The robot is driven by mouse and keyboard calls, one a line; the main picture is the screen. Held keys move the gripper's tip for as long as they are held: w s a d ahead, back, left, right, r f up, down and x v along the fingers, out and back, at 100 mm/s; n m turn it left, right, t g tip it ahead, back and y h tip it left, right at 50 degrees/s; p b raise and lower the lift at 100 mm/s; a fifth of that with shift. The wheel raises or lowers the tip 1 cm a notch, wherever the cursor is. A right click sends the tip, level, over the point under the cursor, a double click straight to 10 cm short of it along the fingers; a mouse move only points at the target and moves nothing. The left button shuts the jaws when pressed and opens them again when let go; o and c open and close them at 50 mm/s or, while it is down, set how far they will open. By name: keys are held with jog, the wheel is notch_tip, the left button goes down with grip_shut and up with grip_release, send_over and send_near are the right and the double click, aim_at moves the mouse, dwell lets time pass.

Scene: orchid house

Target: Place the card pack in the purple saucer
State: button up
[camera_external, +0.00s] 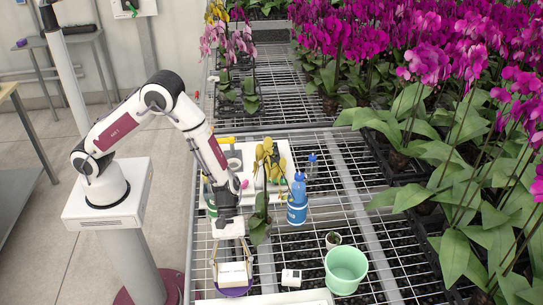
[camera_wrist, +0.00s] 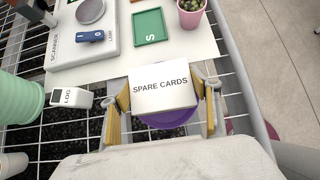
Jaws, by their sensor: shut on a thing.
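The card pack (camera_wrist: 163,88) is a white box lettered "SPARE CARDS". It sits between the fingers of my gripper (camera_wrist: 164,96), which is shut on it. The purple saucer (camera_wrist: 170,121) shows below the pack in the wrist view, partly hidden by it. In the external view the pack (camera_external: 234,272) is in my gripper (camera_external: 232,262), and the purple rim of the saucer (camera_external: 234,292) shows under it. I cannot tell whether the pack touches the saucer.
A white log box (camera_external: 291,277) and a mint-green pot (camera_external: 346,268) stand to the right on the wire bench. A blue bottle (camera_external: 297,203) stands farther back.

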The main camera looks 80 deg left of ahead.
jog(key=shift+f, duration=0.5)
jog(key=o, duration=1.2)
jog(key=shift+r, duration=0.1)
jog(key=shift+r, duration=0.35)
jog(key=shift+a+r, duration=0.25)
jog(key=shift+r, duration=0.05)
jog(key=shift+v, duration=5.7)
